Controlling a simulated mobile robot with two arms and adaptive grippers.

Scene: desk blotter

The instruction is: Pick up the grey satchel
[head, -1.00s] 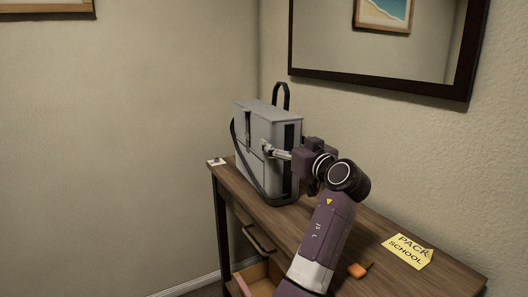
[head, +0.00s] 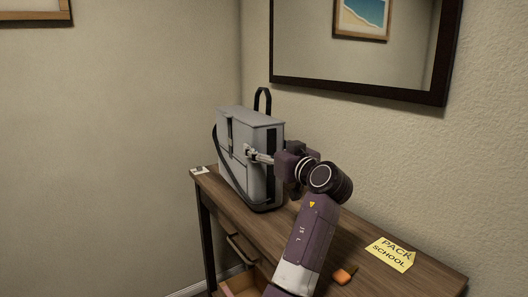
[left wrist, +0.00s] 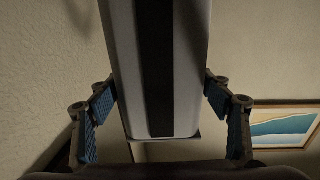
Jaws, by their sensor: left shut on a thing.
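The grey satchel (head: 248,165) stands upright at the far left end of the wooden desk, with a black top handle and dark strap. My left gripper (head: 258,157) reaches its right side and is shut on it. In the left wrist view the satchel's narrow side (left wrist: 185,70), with a black band, fills the gap between the two blue-padded fingers of the gripper (left wrist: 160,112). Its base seems to rest on the desk; any small gap under it cannot be told. My right gripper is not in view.
The desk (head: 350,245) stands against the wall, with a drawer (head: 238,283) open below. A yellow note (head: 391,253) reading "PACK SCHOOL" and an orange item (head: 344,275) lie on it. A small white card (head: 199,170) is at the far corner. A dark-framed mirror (head: 360,50) hangs above.

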